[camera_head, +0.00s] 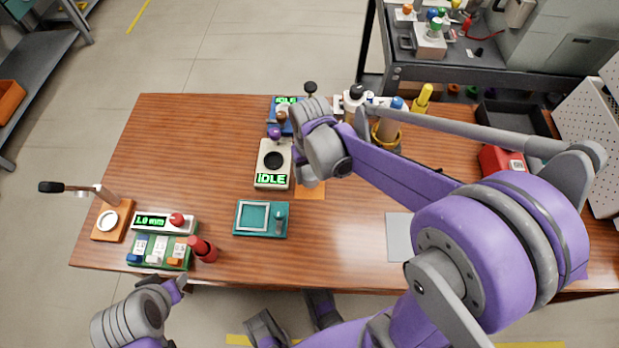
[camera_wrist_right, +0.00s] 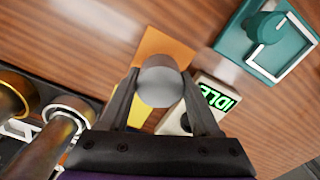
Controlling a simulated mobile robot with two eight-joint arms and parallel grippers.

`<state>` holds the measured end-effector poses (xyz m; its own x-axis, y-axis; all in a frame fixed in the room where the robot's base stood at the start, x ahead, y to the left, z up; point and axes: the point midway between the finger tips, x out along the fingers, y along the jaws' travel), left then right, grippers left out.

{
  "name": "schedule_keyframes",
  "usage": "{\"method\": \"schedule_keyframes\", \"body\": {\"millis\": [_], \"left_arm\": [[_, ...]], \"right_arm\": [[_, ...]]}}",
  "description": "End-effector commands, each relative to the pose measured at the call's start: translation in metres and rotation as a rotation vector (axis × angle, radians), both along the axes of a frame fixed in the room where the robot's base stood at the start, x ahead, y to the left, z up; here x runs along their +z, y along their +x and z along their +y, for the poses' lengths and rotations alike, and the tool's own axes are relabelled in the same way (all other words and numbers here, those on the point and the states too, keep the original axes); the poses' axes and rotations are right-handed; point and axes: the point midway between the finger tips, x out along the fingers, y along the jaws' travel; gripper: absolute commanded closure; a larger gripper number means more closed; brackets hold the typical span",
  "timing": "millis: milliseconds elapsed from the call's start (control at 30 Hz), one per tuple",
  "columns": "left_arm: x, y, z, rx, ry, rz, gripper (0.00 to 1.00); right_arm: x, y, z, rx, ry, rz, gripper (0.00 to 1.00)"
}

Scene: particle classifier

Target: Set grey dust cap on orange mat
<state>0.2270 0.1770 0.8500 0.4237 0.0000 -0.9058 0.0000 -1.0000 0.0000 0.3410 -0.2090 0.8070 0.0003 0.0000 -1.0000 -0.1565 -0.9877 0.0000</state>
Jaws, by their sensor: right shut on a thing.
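The grey dust cap (camera_wrist_right: 160,84) is a round grey piece between the fingertips of my right gripper (camera_wrist_right: 158,92) in the right wrist view. That gripper is shut on it. Behind the cap lies the flat orange mat (camera_wrist_right: 158,44), partly covered by the cap in this view. In the head view the orange mat (camera_head: 314,192) shows only in part, beside the right gripper (camera_head: 309,177), whose wrist and arm hide much of the area. I cannot tell the cap's exact height above the table. My left gripper (camera_head: 180,287) is near the table's front edge, its fingers unclear.
The beige IDLE device (camera_head: 262,180) stands just left of the mat. A teal fixture (camera_head: 246,230) is in front. Bottles (camera_head: 388,125) stand behind my right arm. A grey mat (camera_head: 398,235) lies to the right.

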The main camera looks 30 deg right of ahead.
Motion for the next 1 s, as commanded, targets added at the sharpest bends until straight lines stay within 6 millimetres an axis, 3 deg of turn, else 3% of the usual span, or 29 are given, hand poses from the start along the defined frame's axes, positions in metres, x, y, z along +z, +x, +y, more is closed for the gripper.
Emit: {"method": "schedule_keyframes", "body": {"millis": [200, 567, 600, 767, 1000], "left_arm": [[-0.006, -0.001, 0.0, 0.0, 0.0, 0.002, 0.5], [-0.008, -0.001, 0.0, 0.0, 0.0, 0.003, 0.5], [-0.009, -0.001, 0.0, 0.0, 0.0, 0.003, 0.5], [-0.008, -0.001, 0.0, 0.0, 0.0, 0.003, 0.5], [-0.008, -0.001, 0.0, 0.0, 0.0, 0.002, 0.5]], "right_arm": [[-0.027, 0.0, 0.0, 0.0, 0.0, 0.0, 0.89], [-0.031, 0.0, 0.0, 0.0, 0.0, 0.0, 0.89], [-0.032, 0.0, 0.0, 0.0, 0.0, 0.0, 0.34], [-0.03, 0.0, 0.0, 0.0, 0.0, 0.0, 0.06], [-0.03, 0.0, 0.0, 0.0, 0.0, 0.0, 0.06]]}}
